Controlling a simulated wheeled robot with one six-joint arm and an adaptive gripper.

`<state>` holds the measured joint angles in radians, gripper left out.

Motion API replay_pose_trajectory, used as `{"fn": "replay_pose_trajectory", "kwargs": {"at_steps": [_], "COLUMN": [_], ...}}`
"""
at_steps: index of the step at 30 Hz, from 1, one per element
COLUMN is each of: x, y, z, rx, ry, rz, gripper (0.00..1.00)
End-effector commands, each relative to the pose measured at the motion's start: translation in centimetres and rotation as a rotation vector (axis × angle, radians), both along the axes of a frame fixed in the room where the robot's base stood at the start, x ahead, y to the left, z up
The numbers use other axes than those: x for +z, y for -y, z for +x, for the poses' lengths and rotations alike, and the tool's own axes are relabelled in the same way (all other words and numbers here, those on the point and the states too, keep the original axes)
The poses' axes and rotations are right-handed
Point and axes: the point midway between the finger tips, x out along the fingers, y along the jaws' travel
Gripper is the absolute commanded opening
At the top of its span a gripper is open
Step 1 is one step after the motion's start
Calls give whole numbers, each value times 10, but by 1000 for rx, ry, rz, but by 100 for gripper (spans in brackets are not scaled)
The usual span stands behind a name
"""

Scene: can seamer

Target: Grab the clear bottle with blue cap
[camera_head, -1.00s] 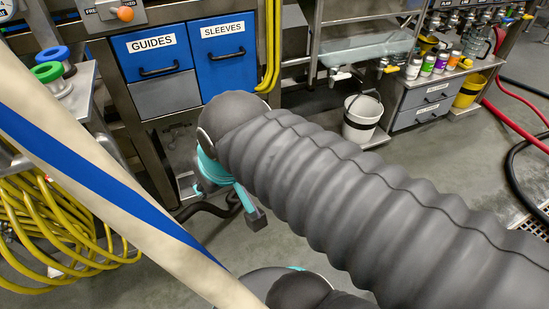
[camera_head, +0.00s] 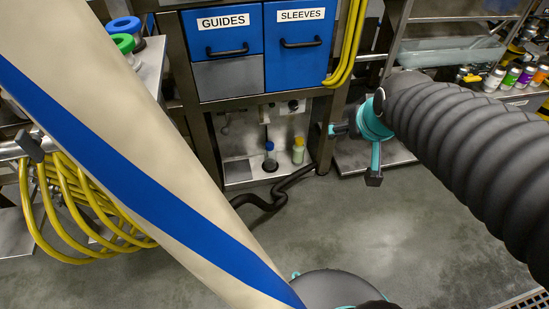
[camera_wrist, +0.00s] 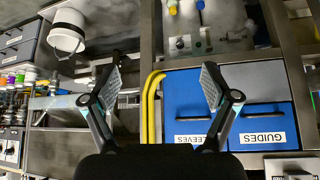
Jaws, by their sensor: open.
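The clear bottle with a blue cap (camera_head: 270,160) stands in the low open bay under the blue drawers in the head view. Its body is small and looks dark there. In the wrist view, which is upside down, only a blue cap (camera_wrist: 200,5) and a bit of bottle show at the top edge. My gripper (camera_head: 354,155) is to the right of the bay in the head view, apart from the bottle. In the wrist view my gripper (camera_wrist: 161,78) has its two fingers spread wide with nothing between them.
A pale bottle with a yellow cap (camera_head: 298,150) stands just right of the blue-capped one. A black hose (camera_head: 262,205) lies on the floor before the bay. Yellow hoses (camera_head: 349,45) hang at its upper right. A white bucket (camera_wrist: 67,30) shows in the wrist view.

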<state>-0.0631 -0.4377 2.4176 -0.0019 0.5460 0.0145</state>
Motion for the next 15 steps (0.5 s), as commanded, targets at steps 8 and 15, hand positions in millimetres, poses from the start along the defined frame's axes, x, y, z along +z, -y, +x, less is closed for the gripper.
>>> {"fn": "replay_pose_trajectory", "kwargs": {"at_steps": [8, 15], "x": [-58, -121], "y": [-28, -57], "z": [106, 182], "rx": [42, 75], "ry": [106, 205], "rz": [12, 25], "gripper": [86, 86]}}
